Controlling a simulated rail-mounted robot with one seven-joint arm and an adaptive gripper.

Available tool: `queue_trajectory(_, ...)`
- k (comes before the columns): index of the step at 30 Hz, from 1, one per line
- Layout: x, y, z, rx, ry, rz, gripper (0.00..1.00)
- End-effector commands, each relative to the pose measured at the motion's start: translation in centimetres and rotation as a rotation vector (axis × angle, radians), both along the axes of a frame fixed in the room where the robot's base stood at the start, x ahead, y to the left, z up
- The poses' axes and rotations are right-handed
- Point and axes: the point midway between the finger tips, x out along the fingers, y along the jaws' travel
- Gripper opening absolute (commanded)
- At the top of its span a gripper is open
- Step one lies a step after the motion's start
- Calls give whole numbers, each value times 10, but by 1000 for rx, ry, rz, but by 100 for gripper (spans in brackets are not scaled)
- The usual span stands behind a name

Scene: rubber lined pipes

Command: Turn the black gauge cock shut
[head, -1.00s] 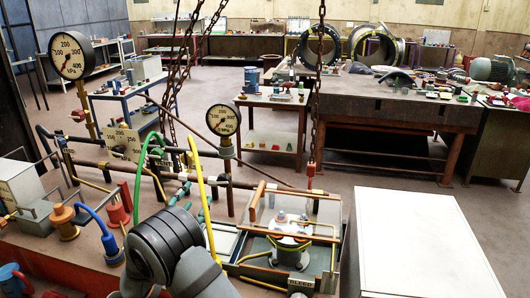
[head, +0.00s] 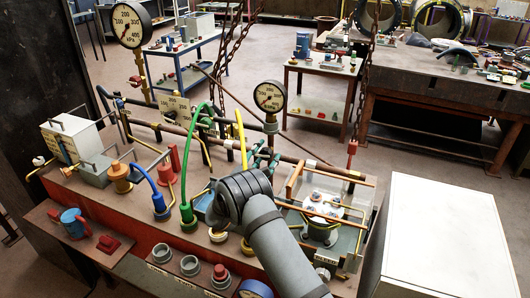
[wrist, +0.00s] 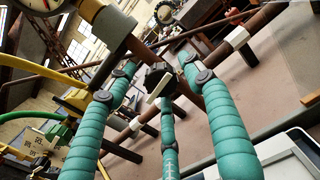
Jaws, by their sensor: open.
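My gripper (head: 262,158) has teal-wrapped fingers and is open. In the head view it is just below the round gauge (head: 270,96) on the pipe rack, with my wrist covering part of the rack. In the wrist view the fingers of my gripper (wrist: 158,68) reach forward, spread apart. A small black fitting with a pale lever, which looks like the gauge cock (wrist: 154,74), shows between the fingertips, below the gauge's stem. Contact with it cannot be told. In the head view I cannot make out the cock.
Brown pipes (head: 298,158) run behind my gripper. A green hose (head: 187,150) and a yellow hose (head: 241,135) arch up to its left. Hanging chains (head: 369,75) are behind. A glass-sided tank (head: 361,225) and a white cabinet (head: 440,235) stand to the right.

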Motion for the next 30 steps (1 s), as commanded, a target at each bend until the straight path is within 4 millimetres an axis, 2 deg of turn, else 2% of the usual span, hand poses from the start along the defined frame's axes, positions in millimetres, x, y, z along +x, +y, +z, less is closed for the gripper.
queue_trajectory(10, 4, -2, 0, -1, 0, -1, 51)
queue_trajectory(30, 4, -2, 0, 0, -1, -1, 12)
